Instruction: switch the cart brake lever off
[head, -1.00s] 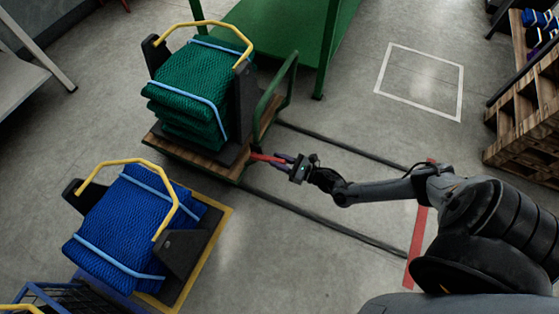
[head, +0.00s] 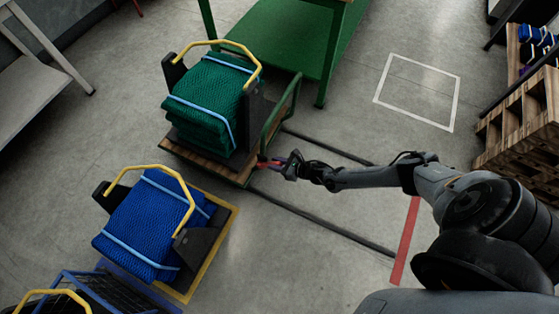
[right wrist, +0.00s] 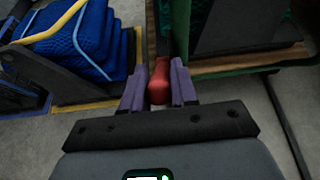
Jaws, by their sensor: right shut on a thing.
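The cart (head: 207,158) has a wooden deck and a green push handle (head: 285,107). It carries a stack of green net (head: 205,103) in a dark cradle with a yellow handle. The red brake lever (head: 263,164) sticks out from the cart's right end. My right gripper (head: 276,163) reaches it from the right. In the right wrist view its purple fingers (right wrist: 158,88) are shut on the red lever (right wrist: 160,72), one on each side. The far end of the lever is partly hidden. My left gripper is not in view.
A blue net stack (head: 150,218) sits in a cradle on a yellow-edged pad, near the cart. A green table (head: 310,50) stands behind. Dark floor rails (head: 325,228) run right from the cart to a red strip (head: 406,245). Wooden pallets (head: 520,120) are at right.

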